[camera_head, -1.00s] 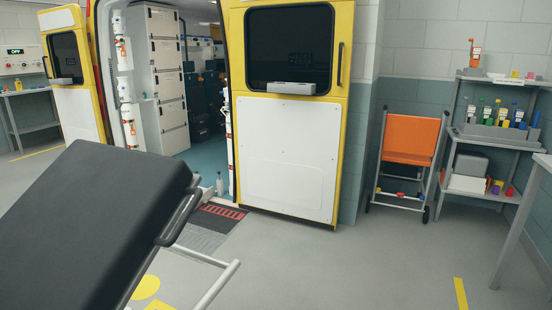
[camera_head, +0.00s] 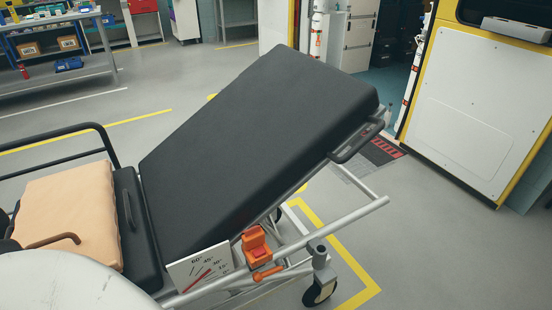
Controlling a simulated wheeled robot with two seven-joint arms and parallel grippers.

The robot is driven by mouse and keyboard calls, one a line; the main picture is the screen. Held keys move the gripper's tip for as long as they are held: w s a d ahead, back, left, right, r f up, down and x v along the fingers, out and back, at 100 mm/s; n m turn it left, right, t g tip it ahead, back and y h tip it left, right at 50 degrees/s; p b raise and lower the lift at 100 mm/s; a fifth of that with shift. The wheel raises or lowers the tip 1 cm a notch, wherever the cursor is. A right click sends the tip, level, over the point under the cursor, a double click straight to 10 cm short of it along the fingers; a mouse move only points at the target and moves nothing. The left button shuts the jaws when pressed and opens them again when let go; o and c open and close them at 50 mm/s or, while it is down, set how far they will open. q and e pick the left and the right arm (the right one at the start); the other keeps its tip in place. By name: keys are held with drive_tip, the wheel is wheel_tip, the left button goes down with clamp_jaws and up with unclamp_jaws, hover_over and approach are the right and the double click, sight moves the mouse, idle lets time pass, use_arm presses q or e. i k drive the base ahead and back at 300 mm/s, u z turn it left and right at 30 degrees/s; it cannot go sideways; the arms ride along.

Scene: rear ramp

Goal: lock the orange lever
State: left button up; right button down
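The orange lever (camera_head: 268,273) shows low on the near side of the stretcher (camera_head: 245,150), by the frame rail. It is a short bar lying roughly level, just below an orange block-like part (camera_head: 256,246). Whether the lever is locked cannot be told. To its left is a white angle plate (camera_head: 200,269) with degree marks and a red pointer. The black backrest is tilted up. Neither of my grippers is in view.
A castor wheel (camera_head: 320,288) stands right of the lever, under the silver frame rail (camera_head: 345,220). A tan cushion (camera_head: 70,208) lies on the stretcher's left end. The yellow-edged ambulance door (camera_head: 475,110) is at the right. Grey floor between is clear.

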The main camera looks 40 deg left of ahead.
sight(258, 277)
drive_tip(key=u, duration=3.75)
drive_tip(key=k, duration=1.25)
drive_tip(key=z, duration=2.55)
